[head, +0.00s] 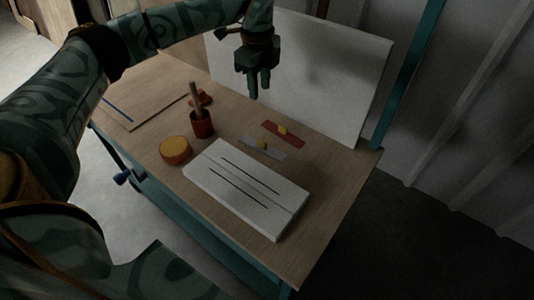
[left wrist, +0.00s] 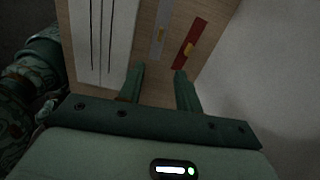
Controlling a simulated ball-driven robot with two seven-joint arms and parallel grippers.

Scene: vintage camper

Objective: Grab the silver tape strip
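The silver tape strip (head: 257,148) lies flat on the wooden table behind the white slotted board, with a small yellow tab on it. In the left wrist view the silver strip (left wrist: 155,45) lies beyond the fingertips, roughly in line with the gap between them. A red strip (head: 270,128) with a yellow tab lies parallel behind it. My left gripper (head: 257,94) hangs above the table, behind and left of the strips, pointing down. In the left wrist view my left gripper (left wrist: 160,74) has its fingers apart with nothing between them. My right gripper is out of view.
The white board (head: 228,202) with dark slots fills the table's front. A red cup (head: 202,127) holding a brown stick and a round yellow-topped tin (head: 175,150) stand left. A pale upright panel (head: 335,80) closes off the back. The table's right end is bare.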

